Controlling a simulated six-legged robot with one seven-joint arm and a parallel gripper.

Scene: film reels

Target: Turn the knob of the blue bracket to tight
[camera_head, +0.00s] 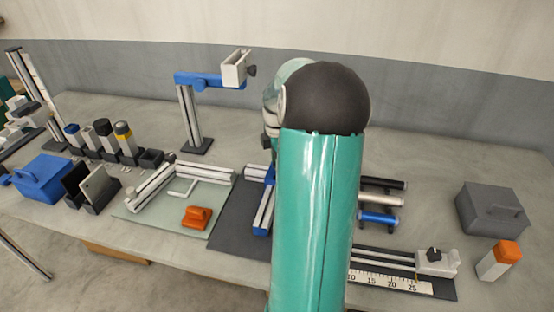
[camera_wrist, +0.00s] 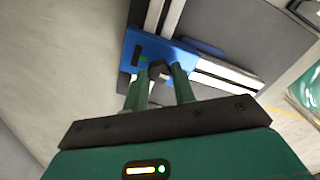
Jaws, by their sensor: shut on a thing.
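The blue bracket (camera_wrist: 172,52) joins silver rails on a dark mat in the wrist view. A small green mark shows on its face. Its dark knob (camera_wrist: 157,67) sits between the two green fingers of my gripper (camera_wrist: 159,82), which is shut on it. Which way the knob is turned cannot be told. In the head view, blue bracket parts (camera_head: 261,232) show at the left edge of my green arm; the arm hides the knob and my gripper there.
A silver post with a blue arm (camera_head: 200,80) stands behind. An orange block (camera_head: 197,216) lies on the pale green mat (camera_head: 150,222) to the left. Several rollers (camera_head: 380,200), a ruler rail (camera_head: 390,285) and a grey case (camera_head: 491,210) are to the right.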

